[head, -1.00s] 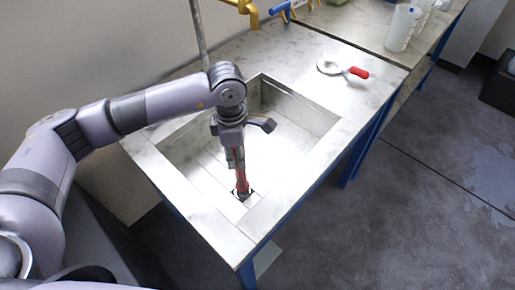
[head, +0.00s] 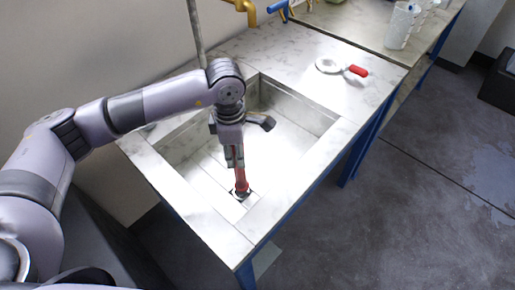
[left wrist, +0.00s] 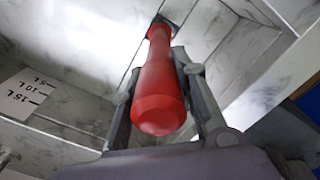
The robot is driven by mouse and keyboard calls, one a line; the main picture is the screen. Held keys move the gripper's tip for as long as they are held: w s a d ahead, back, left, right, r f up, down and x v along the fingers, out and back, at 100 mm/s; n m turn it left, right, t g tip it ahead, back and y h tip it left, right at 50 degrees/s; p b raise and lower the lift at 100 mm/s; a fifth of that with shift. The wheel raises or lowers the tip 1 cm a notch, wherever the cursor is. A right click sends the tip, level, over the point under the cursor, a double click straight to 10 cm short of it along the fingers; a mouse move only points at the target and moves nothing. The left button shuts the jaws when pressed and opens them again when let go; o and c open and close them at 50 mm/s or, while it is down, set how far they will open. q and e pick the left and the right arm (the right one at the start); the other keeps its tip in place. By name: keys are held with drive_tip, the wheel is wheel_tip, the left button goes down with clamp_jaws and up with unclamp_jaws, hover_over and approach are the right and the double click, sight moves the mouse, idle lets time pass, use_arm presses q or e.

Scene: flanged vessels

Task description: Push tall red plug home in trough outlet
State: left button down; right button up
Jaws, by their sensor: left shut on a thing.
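The tall red plug (head: 242,182) stands upright at the dark outlet (head: 245,194) in the floor of the marble trough (head: 290,140). My left gripper (head: 235,163) reaches down into the trough and is shut on the plug's upper part. In the left wrist view the red plug (left wrist: 160,85) runs between the two fingers (left wrist: 158,80), with its far end at the dark outlet (left wrist: 166,22). I cannot tell how deep the plug sits in the outlet. My right gripper is not in view.
A white round tool with a red handle (head: 357,71) lies on the counter to the right of the trough. White containers (head: 402,25) stand at the back right. A brass tap (head: 246,10) is behind the trough.

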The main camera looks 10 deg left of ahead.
use_arm(q)
drive_tip(key=shift+a+f, duration=0.1)
drive_tip(key=shift+a, duration=0.2)
drive_tip(key=shift+s, duration=0.15)
drive_tip(key=shift+d+f+b, duration=0.15)
drive_tip(key=shift+f+b, duration=0.05)
drive_tip(key=shift+b, duration=0.45)
idle(0.3)
drive_tip(key=shift+r, duration=0.1)
idle(0.4)
drive_tip(key=shift+b, duration=0.3)
drive_tip(key=shift+f+b, duration=0.5)
drive_tip(key=shift+b, duration=0.05)
idle(0.3)
drive_tip(key=c, duration=1.2)
unclamp_jaws()
drive_tip(key=shift+r, duration=0.1)
